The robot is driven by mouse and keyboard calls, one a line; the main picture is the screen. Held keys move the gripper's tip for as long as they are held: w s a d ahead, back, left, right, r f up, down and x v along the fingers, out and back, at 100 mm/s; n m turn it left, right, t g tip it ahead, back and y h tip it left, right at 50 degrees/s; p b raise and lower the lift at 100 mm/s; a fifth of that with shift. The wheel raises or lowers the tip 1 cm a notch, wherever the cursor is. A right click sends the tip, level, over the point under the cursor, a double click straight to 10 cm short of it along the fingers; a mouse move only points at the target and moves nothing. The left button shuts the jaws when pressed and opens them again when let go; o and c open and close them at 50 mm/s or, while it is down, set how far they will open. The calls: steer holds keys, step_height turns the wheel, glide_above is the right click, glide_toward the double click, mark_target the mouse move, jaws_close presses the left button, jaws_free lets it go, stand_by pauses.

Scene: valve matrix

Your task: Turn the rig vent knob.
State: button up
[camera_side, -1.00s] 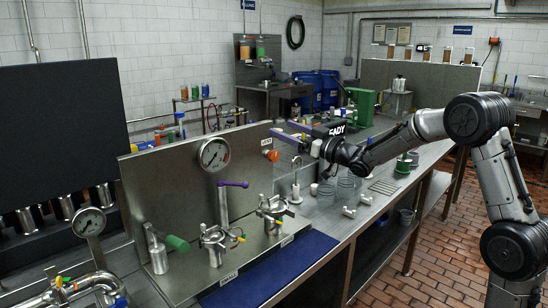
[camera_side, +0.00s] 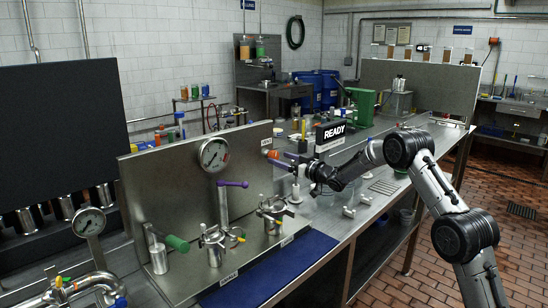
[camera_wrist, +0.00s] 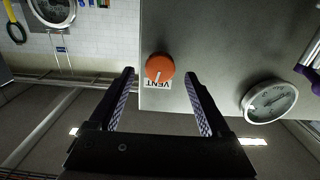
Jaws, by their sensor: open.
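The orange vent knob (camera_wrist: 160,67) is on the grey metal panel (camera_wrist: 215,40) in the wrist view, with a white VENT label (camera_wrist: 157,84) beside it. A pale pointer line shows on the knob's face. My gripper (camera_wrist: 160,75) is open, its two patterned fingers on either side of the knob in the picture. Nothing is between the fingers that I can see touching them. In the side view the knob (camera_side: 267,153) shows at the panel's upper right edge, and my gripper (camera_side: 283,160) is just to its right; the exact gap is hard to tell.
A round gauge (camera_side: 213,154) and a purple-handled valve (camera_side: 232,184) are on or before the panel (camera_side: 150,185). Clamped fittings (camera_side: 272,208) stand in front, beside a blue mat (camera_side: 290,262).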

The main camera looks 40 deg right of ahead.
mark_target(275, 157)
steer(key=shift+w, duration=2.1)
jaws_close()
